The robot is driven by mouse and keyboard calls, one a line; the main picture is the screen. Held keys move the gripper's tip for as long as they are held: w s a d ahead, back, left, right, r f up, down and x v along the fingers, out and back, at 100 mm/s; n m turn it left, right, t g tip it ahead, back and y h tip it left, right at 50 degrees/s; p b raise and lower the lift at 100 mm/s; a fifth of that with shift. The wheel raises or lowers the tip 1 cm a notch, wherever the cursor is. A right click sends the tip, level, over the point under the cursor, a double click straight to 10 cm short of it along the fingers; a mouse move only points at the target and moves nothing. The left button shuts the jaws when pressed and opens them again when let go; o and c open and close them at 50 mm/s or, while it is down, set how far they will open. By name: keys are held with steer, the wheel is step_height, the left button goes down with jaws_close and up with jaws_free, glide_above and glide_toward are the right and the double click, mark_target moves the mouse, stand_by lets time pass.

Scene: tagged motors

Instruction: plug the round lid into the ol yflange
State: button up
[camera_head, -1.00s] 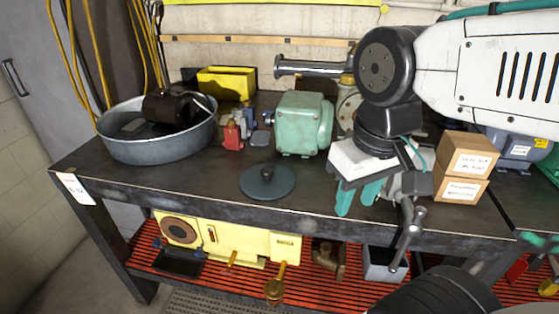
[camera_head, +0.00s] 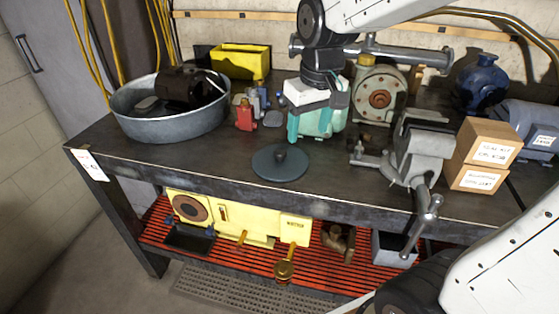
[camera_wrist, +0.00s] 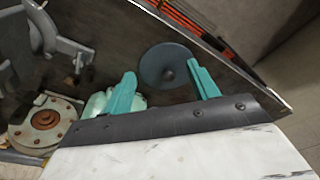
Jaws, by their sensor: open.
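The round lid (camera_head: 280,165) is a dark grey disc with a small knob in its middle. It lies flat on the workbench near the front edge. In the wrist view the lid (camera_wrist: 168,62) shows between and beyond the fingertips. My gripper (camera_head: 311,128) is above the bench, just behind and to the right of the lid, its teal fingers apart and empty. The wrist view also shows both fingers (camera_wrist: 163,76) spread. A round flange with a rusty centre (camera_head: 381,98) faces forward at the back of the bench; it also shows in the wrist view (camera_wrist: 44,125).
A vise (camera_head: 418,150) and two stacked cardboard boxes (camera_head: 487,142) stand on the right. A metal tub (camera_head: 150,125) holding a dark motor is on the left. A red bottle (camera_head: 245,116) stands near the tub. A green box is partly hidden behind my gripper. The bench front around the lid is clear.

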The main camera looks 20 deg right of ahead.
glide_toward(280, 150)
steer(key=shift+s+f+n, duration=0.1)
steer(key=shift+f+n, duration=0.3)
steer(key=shift+f, duration=0.2)
steer(key=shift+f, duration=1.25)
steer(key=shift+w+f, duration=0.1)
steer(key=shift+w, duration=0.15)
steer(key=f, duration=0.5)
steer(key=shift+w+a, duration=0.1)
steer(key=shift+w, duration=0.3)
steer(key=c, duration=1)
